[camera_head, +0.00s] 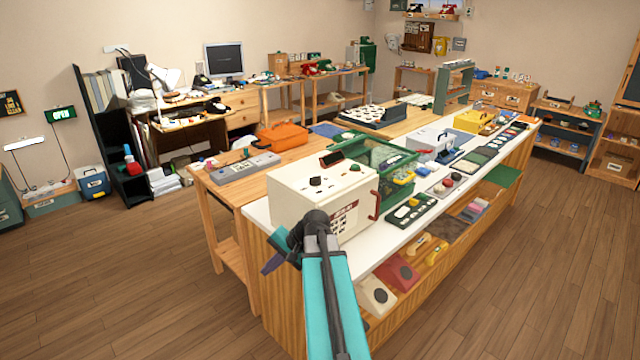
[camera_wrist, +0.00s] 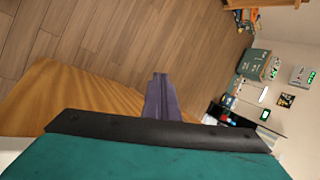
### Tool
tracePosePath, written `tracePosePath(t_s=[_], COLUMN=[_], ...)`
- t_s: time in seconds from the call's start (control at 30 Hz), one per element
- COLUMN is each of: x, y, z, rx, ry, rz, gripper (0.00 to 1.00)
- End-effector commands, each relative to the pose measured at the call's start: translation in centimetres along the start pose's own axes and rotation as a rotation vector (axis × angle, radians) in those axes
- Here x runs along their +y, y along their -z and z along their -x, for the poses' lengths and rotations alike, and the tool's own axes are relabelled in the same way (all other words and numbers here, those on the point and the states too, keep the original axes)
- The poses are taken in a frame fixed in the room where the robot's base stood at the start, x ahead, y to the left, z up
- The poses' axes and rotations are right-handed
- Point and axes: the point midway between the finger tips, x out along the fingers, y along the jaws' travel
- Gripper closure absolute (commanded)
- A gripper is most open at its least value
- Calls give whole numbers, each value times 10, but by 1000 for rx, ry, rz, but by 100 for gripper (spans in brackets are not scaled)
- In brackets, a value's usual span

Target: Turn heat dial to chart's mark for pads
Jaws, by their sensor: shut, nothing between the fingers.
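A cream box-shaped machine (camera_head: 290,203) stands at the near end of the white-topped counter.
A red handle (camera_head: 375,205) sticks out at the machine's right side. A green open-topped case (camera_head: 370,158) stands close behind it. A wooden table (camera_head: 235,187) with a grey device (camera_head: 245,168) is to the left. Wooden floor is clear at the front left.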

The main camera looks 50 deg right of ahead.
Motion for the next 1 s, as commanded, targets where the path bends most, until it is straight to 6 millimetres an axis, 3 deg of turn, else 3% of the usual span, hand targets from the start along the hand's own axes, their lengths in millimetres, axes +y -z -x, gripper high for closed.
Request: tracePosePath(t_s=[0.1, 0.3, 0.67, 0.8, 1.0], x=[-12, -30, -49, -27, -9], y=[27, 62, 100, 114, 123], z=[41, 114, 255, 300, 343], rx=[52, 127, 254, 335, 408], ry=[70, 185, 380, 395, 409], rz=[-46, -114, -203, -220, -231], gripper=[100, 100, 100, 100, 100])
